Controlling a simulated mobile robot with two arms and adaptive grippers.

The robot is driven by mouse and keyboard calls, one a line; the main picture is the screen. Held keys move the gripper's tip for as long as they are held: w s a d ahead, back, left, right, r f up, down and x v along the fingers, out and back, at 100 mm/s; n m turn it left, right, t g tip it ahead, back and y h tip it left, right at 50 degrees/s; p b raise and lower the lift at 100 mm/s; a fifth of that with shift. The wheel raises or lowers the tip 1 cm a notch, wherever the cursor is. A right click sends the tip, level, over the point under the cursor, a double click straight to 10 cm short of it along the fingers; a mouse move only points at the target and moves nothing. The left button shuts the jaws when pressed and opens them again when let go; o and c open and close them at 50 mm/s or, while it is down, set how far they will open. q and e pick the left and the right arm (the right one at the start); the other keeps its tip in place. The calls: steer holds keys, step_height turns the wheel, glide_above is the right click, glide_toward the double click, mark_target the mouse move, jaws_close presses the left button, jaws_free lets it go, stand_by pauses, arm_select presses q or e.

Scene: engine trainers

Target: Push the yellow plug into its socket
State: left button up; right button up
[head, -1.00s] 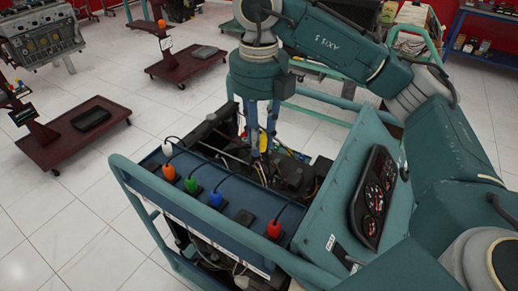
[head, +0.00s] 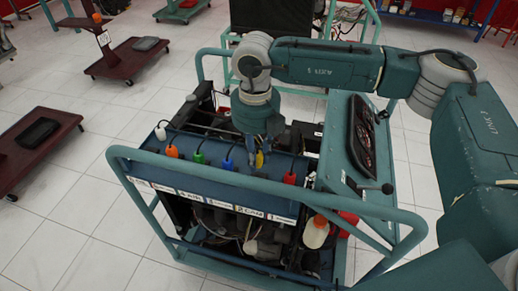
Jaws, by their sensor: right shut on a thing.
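My right gripper (head: 260,146) comes down from above, fingers pointing down. It is shut on the yellow plug (head: 260,160), which shows as a small yellow patch at the fingertips. The plug is at the blue panel (head: 150,168) of the engine trainer, in the gap between the blue plug (head: 228,164) and the red plug (head: 290,178). Its socket is not clearly visible, and I cannot tell whether the plug touches it. My left gripper is not in view.
White (head: 161,133), orange (head: 172,151) and green (head: 199,157) plugs with black cables stand along the panel to the left. A teal tube frame (head: 250,187) runs in front. A gauge console (head: 352,150) stands to the right of the gripper.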

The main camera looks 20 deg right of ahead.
steer(key=shift+w+d+f, duration=0.1)
steer(key=shift+d+f, duration=0.15)
steer(key=shift+f, duration=0.35)
steer(key=shift+f+b, duration=0.35)
steer(key=shift+f, duration=0.05)
steer(key=shift+a+f, duration=0.15)
steer(key=shift+f, duration=0.55)
steer(key=shift+f+b, duration=0.9)
steer(key=shift+b, duration=0.15)
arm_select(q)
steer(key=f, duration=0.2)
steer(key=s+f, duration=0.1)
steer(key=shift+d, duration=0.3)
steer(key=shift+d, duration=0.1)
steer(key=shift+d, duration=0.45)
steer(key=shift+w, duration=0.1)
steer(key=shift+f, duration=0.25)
